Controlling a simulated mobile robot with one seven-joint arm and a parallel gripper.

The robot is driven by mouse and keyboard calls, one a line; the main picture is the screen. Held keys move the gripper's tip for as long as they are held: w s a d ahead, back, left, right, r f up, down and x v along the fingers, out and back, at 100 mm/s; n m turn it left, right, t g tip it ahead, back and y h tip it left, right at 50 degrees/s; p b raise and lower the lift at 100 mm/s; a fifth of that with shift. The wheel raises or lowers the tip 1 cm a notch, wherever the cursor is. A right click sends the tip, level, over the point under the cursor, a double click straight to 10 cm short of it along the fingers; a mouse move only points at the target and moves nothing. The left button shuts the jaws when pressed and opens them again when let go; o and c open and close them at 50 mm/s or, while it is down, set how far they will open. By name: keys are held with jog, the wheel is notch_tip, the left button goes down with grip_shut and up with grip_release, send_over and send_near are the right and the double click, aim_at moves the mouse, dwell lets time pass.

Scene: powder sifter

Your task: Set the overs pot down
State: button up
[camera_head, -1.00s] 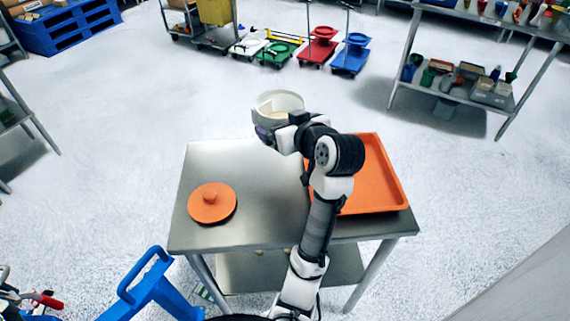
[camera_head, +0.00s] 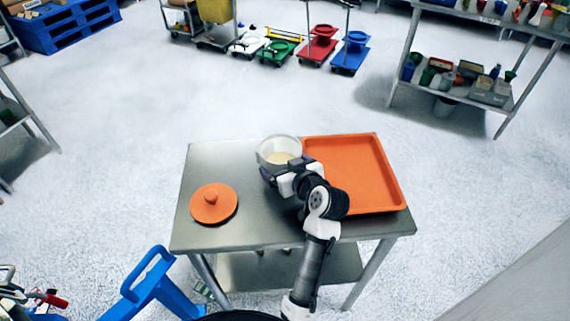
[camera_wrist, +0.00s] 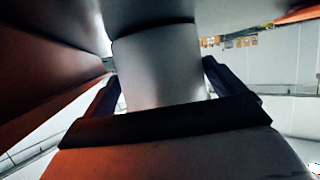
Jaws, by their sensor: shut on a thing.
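The overs pot (camera_head: 279,149) is a pale, round, open pot with light powder inside. It is upright over the back edge of the steel table, beside the left side of the orange tray (camera_head: 372,182). My gripper (camera_head: 270,171) is shut on the pot at its near side. In the wrist view a pale, smooth part of the pot (camera_wrist: 158,65) stands between the dark fingers. I cannot tell whether the pot's base touches the table. An orange lid (camera_head: 213,204) with a knob lies on the left of the table.
The steel table (camera_head: 240,238) has bare top to the left of the pot and in front of it. A blue frame (camera_head: 150,285) stands at the table's front left. Shelves (camera_head: 465,85) and coloured dollies (camera_head: 312,45) stand well back.

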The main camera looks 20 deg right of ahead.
jog(key=o, duration=0.9)
jog(key=shift+f, duration=0.1)
jog(key=shift+r, duration=0.25)
jog(key=b+v, duration=0.2)
jog(key=v, duration=1)
jog(key=shift+a, duration=0.1)
